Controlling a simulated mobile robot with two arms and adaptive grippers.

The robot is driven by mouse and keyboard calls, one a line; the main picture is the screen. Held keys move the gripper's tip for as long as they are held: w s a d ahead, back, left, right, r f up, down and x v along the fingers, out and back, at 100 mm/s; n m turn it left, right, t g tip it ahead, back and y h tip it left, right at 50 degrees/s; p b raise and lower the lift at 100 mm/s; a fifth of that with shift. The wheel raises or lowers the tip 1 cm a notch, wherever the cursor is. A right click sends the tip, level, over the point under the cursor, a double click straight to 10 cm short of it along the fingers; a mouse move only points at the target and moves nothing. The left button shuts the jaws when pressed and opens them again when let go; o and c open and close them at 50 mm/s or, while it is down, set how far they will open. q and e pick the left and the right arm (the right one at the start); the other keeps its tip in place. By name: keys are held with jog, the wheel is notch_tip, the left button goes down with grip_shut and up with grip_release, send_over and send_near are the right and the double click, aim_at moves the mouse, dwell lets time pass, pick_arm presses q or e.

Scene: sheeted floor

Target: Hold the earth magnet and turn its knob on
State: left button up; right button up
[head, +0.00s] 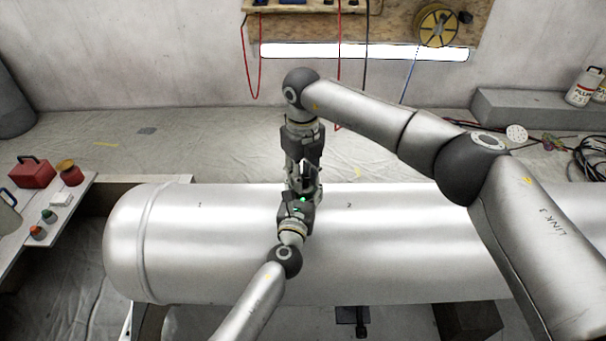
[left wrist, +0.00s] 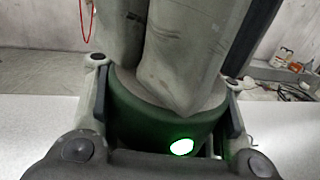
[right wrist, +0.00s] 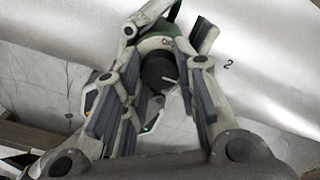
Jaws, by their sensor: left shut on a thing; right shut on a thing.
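The earth magnet is a dark green round body (left wrist: 135,120) in the left wrist view, with a lit green lamp low on its front. It sits on the silver tank (head: 420,235). My left gripper (head: 299,197) is shut on the body, one finger on each side. The dark round knob (right wrist: 158,72), with a pale line on it, shows in the right wrist view. My right gripper (head: 303,177) comes down from above and is shut on the knob, its fingers to either side. In the head view the grippers hide most of the magnet.
A white side table (head: 75,190) with a red box (head: 32,172) and small jars stands at the left. Hoses (head: 590,155) and white bottles (head: 583,87) are at the right. A pegboard with a yellow reel (head: 437,25) hangs behind. The tank's left end is clear.

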pick_arm(q)
jog(key=shift+a+f, duration=0.1)
jog(key=shift+f, duration=0.05)
pick_arm(e)
jog(key=shift+d, duration=0.1)
jog(key=o, duration=1.1)
jog(key=shift+c, duration=0.2)
notch_tip(320, 180, up, 12)
pick_arm(q)
jog(key=o, duration=1.4)
jog(key=shift+o, duration=0.2)
jog(key=shift+s, duration=0.1)
